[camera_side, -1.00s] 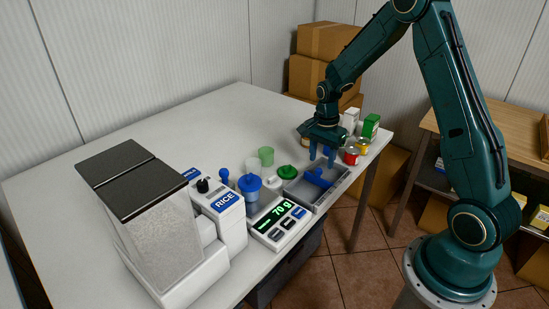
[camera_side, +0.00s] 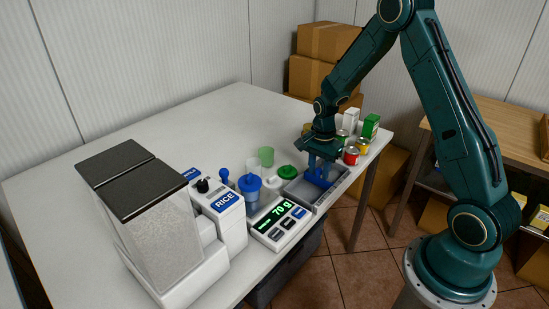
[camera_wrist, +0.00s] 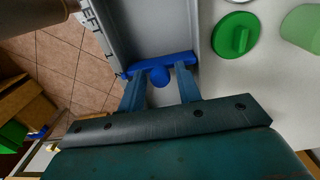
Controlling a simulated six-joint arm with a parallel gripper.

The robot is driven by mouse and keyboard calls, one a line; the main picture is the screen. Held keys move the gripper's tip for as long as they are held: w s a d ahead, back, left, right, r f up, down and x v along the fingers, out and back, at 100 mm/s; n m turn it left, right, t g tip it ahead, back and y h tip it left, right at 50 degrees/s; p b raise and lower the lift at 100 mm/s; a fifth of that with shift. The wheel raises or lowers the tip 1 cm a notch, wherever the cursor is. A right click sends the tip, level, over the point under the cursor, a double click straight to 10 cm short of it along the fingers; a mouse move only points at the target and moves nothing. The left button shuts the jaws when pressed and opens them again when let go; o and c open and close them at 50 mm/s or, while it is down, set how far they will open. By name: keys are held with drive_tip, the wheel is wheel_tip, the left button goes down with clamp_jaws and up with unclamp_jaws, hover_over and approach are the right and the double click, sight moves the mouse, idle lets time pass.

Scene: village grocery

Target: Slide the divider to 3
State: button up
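The blue divider (camera_side: 317,182) stands across the grey tray (camera_side: 331,199). In the wrist view the divider (camera_wrist: 168,66) spans the tray (camera_wrist: 151,28) between its side walls, with a round blue knob (camera_wrist: 160,76) at its middle. My gripper (camera_side: 322,168) is down at the tray. In the wrist view my gripper (camera_wrist: 161,84) is open, its two blue fingers apart with the knob between them; I see a gap on each side of the knob. Lettering ending in "EFT" and a mark like "1" shows on the tray's rim. No 3 is readable.
The scale (camera_side: 277,222) reads 70 g beside the tray. A green lid (camera_side: 287,172), a green cup (camera_side: 266,156) and a blue-lidded jar (camera_side: 249,187) stand close by. Cans (camera_side: 351,156) and cartons stand behind.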

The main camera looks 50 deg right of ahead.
drive_tip(key=c, duration=0.5)
drive_tip(key=shift+o, duration=0.2)
drive_tip(key=shift+d, duration=1.55)
drive_tip(key=o, duration=0.8)
drive_tip(key=shift+r, duration=0.15)
